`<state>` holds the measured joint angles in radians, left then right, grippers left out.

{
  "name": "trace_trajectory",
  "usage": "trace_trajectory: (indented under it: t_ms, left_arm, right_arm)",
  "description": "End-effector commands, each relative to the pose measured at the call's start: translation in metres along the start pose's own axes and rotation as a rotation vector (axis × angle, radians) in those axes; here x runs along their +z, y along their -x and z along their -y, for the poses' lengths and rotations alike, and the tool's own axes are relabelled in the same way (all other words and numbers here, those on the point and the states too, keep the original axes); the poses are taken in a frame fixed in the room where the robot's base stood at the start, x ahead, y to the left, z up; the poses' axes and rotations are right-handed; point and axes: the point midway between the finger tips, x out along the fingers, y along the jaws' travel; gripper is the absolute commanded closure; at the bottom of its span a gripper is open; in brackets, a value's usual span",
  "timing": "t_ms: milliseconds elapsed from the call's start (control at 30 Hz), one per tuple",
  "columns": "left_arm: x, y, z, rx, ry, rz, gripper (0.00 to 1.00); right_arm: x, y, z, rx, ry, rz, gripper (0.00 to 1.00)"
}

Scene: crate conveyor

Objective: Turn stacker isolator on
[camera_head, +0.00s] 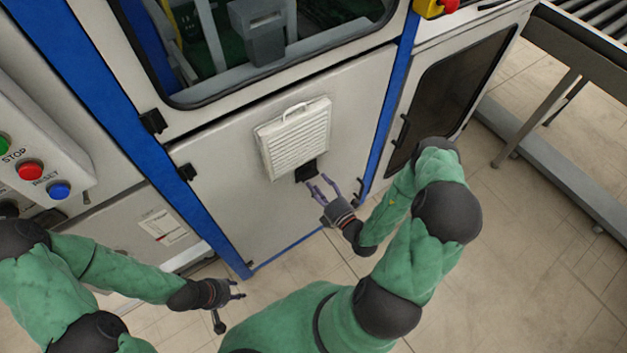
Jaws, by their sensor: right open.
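A black part (306,171) sits on the grey cabinet door just below a white louvred cover. I cannot tell for sure whether it is the stacker isolator. A red and yellow control (437,8) shows at the top edge, partly cut off. My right gripper (322,184) is open, its two fingers pointing up at the door just below and right of the black part. Whether it touches the part is unclear. My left gripper (239,289) hangs low at the left, in front of the cabinet's foot and away from both; its finger gap is unclear.
The white louvred cover (294,137) with a handle stands out from the cabinet door (235,175). A button box (38,145) with green, red and blue buttons is at the left. A roller conveyor (590,30) stands at the right. The floor (500,270) at lower right is clear.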

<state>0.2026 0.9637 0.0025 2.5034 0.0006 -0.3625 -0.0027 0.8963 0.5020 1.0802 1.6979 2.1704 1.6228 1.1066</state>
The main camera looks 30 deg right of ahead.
Motion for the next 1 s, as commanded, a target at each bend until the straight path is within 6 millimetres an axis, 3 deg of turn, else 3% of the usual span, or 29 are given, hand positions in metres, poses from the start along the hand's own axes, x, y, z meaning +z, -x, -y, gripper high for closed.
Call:
trace_trajectory:
  t_ms: [300, 633, 667, 833, 1000]
  left_arm:
    - [0.0, -0.007, 0.003, 0.0, 0.0, 0.0, 0.6]
    - [0.0, -0.007, 0.003, 0.0, 0.0, 0.0, 0.6]
    - [0.0, -0.007, 0.003, 0.0, 0.0, 0.0, 0.6]
    - [0.0, -0.007, 0.003, 0.0, 0.0, 0.0, 0.6]
    - [0.0, -0.007, 0.003, 0.0, 0.0, 0.0, 0.6]
  right_arm:
    - [-0.001, -0.029, 0.0, 0.0, 0.001, -0.002, 0.47]
    - [0.0, -0.032, 0.0, 0.0, 0.0, 0.0, 0.47]
    - [0.0, -0.032, 0.0, 0.0, 0.0, 0.0, 0.5]
    - [0.0, -0.032, 0.0, 0.0, 0.0, 0.0, 0.98]
    - [0.0, -0.032, 0.0, -0.001, -0.001, 0.0, 1.0]
